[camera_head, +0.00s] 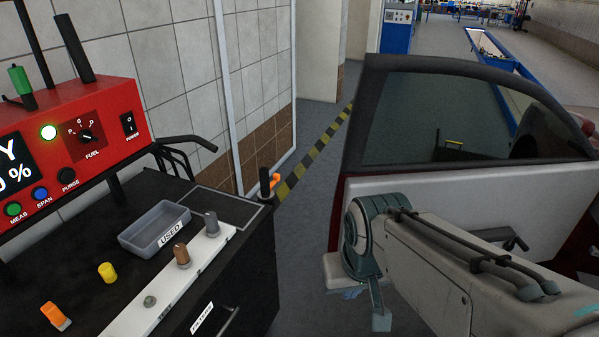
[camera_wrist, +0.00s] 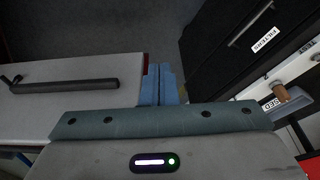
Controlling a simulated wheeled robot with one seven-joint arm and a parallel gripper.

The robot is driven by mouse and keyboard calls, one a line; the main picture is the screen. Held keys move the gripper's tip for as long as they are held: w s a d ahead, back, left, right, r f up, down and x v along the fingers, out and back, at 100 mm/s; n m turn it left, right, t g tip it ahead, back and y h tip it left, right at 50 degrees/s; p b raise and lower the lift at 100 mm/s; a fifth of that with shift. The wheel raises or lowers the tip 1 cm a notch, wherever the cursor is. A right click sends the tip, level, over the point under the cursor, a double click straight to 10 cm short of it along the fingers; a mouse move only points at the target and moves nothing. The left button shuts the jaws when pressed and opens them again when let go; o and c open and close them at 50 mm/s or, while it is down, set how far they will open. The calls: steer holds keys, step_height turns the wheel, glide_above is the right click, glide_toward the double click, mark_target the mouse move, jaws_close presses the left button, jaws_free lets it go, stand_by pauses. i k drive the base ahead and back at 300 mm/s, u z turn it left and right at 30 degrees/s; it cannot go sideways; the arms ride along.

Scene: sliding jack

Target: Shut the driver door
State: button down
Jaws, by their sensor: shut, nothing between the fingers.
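The driver door stands open in the head view, with a dark window frame (camera_head: 372,105) and a white inner panel (camera_head: 440,198). A dark inner lever (camera_head: 515,243) sits low on it. My arm hides much of its lower part. In the wrist view the door panel (camera_wrist: 90,68) fills the left side, with a long black pull handle (camera_wrist: 60,88) and a red edge. My gripper (camera_wrist: 160,72) is shut and empty, its blue fingertips beside the door's red free edge. I cannot tell whether they touch it. In the head view the fingers (camera_head: 351,293) are small and partly hidden.
A black cabinet (camera_head: 250,285) with a red analyser box (camera_head: 85,130), a grey tray (camera_head: 155,226) and small parts stands at the left, close to the fingers on the right in the wrist view. A narrow floor strip (camera_head: 305,240) lies between cabinet and door.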

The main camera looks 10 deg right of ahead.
mark_target(542, 201)
steer(key=i, duration=1)
steer(key=u, duration=0.05)
